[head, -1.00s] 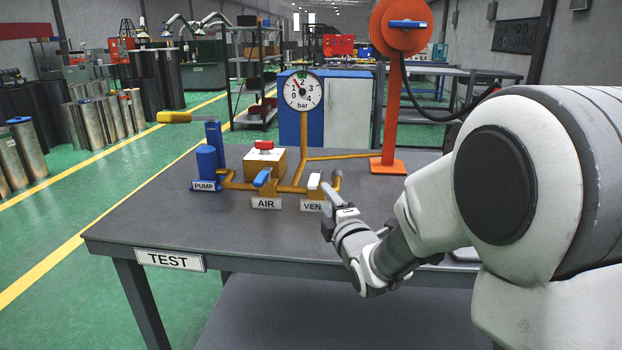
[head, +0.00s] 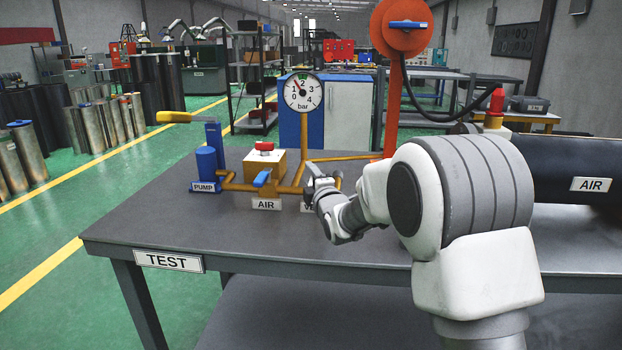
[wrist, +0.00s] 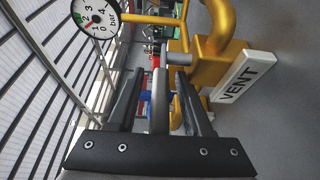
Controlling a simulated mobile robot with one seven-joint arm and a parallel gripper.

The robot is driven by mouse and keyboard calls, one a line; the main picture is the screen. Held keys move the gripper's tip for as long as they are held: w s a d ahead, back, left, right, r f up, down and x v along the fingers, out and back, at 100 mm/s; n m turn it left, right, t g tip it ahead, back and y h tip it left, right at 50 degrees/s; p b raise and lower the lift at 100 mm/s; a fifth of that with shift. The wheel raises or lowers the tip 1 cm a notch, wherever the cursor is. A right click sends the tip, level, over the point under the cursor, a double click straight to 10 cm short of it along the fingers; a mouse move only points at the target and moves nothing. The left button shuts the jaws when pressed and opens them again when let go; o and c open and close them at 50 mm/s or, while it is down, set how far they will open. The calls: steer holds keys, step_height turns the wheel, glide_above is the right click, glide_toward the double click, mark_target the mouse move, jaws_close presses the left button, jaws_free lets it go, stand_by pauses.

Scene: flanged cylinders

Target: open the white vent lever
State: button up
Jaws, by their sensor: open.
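The vent lever (wrist: 160,100) shows in the wrist view as a pale, narrow bar between my two fingers, with gaps on both sides. It sits by a yellow pipe fitting (wrist: 212,55) with a white VENT label (wrist: 243,76). My gripper (wrist: 159,76) is open, its fingers on either side of the lever.
On the test table (head: 190,228) stand a blue pump (head: 207,165), a blue AIR lever (head: 262,178), a box with a red knob (head: 264,158) and a pressure gauge (head: 303,92) reading between 1 and 2. An orange post (head: 392,110) stands behind. The table's front left is clear.

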steer(key=shift+c, duration=0.2)
jaws_close()
stand_by(1.3)
